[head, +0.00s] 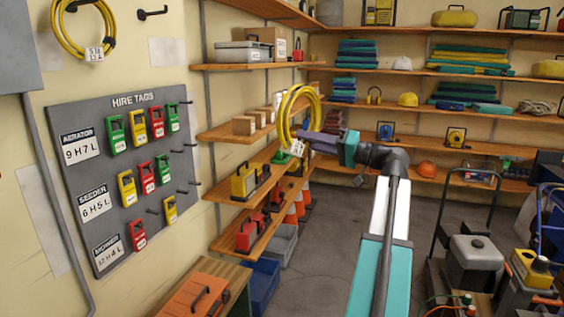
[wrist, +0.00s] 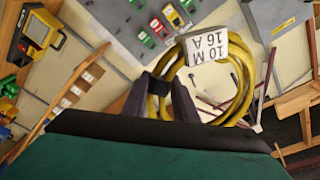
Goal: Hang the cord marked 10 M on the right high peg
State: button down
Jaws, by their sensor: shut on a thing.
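My gripper (head: 304,136) is shut on a coiled yellow cord (head: 285,113) and holds it in the air in front of the left wall's shelves. In the wrist view the coil (wrist: 242,98) passes between my two dark fingers (wrist: 168,88), and its white tag (wrist: 207,48) reads 10 M, 16 A. The right high peg (head: 152,13) is a bare dark hook near the top of the left wall. It is well left of my gripper and apart from it. Another yellow cord coil (head: 60,35) hangs on the high peg to its left, its tag too small to read surely.
A grey hire tags board (head: 65,118) with red, green and yellow tags and short pegs is below the high pegs. Wooden shelves (head: 240,67) with cases jut from the left wall. A wooden bench with an orange case (head: 192,300) stands low. Grey floor (head: 320,245) is clear mid-view.

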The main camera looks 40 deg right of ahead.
jog(key=s+d+r+m+t+h+p, duration=0.1)
jog(key=s+d+r+m+h, duration=0.2)
jog(key=s+r, duration=1)
jog(key=s+d+r+m+h, duration=0.3)
jog(key=s+d+r+m, duration=0.1)
jog(key=s+r, duration=1)
notch_tip(320, 180, up, 2)
jog(key=shift+s+t+p, duration=0.2)
jog(key=shift+t+p, duration=0.2)
jog(key=shift+d, duration=0.1)
